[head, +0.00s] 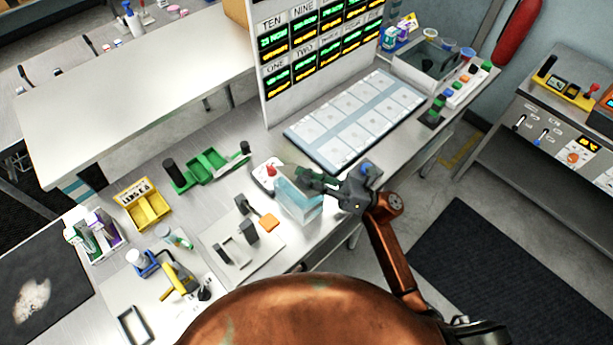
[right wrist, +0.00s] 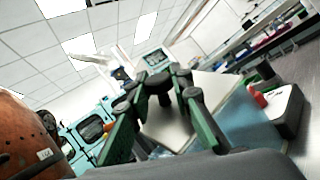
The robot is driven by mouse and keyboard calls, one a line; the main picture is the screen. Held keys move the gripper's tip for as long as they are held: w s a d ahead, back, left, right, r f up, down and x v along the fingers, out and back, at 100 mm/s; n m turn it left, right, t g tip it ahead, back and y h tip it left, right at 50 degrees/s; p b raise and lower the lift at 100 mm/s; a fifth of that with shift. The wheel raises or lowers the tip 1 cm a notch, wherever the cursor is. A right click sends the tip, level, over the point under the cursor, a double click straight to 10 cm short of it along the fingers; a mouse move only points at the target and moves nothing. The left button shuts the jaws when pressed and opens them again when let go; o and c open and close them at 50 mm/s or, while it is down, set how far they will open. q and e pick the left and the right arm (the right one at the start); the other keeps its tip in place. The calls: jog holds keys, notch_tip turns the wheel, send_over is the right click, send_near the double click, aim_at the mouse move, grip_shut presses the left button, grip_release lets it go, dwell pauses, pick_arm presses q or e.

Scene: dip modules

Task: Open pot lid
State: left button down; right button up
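The pot is a clear, pale-blue, box-like container (head: 299,200) on the bench near the middle of the head view. It also shows as a blue-tinted wall in the right wrist view (right wrist: 248,122). The pale flat lid (right wrist: 168,128) shows between and behind my green fingers, with a dark knob (right wrist: 160,84) between the fingertips. My right gripper (head: 312,178) is at the top of the pot, its fingers closed in on the knob. My fingers partly hide the lid, and I cannot tell whether it still touches the rim. My left gripper is out of view.
A white box with a red button (head: 268,174) stands close beside the pot. Green holders (head: 207,168), a yellow bin (head: 145,207) and a plate with grey blocks (head: 240,245) lie to the left. A pale-blue gridded mat (head: 352,118) lies behind, below the upright display board (head: 310,55).

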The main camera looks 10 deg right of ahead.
jog(key=o, duration=0.5)
jog(key=v, duration=1.2)
dwell(0.3)
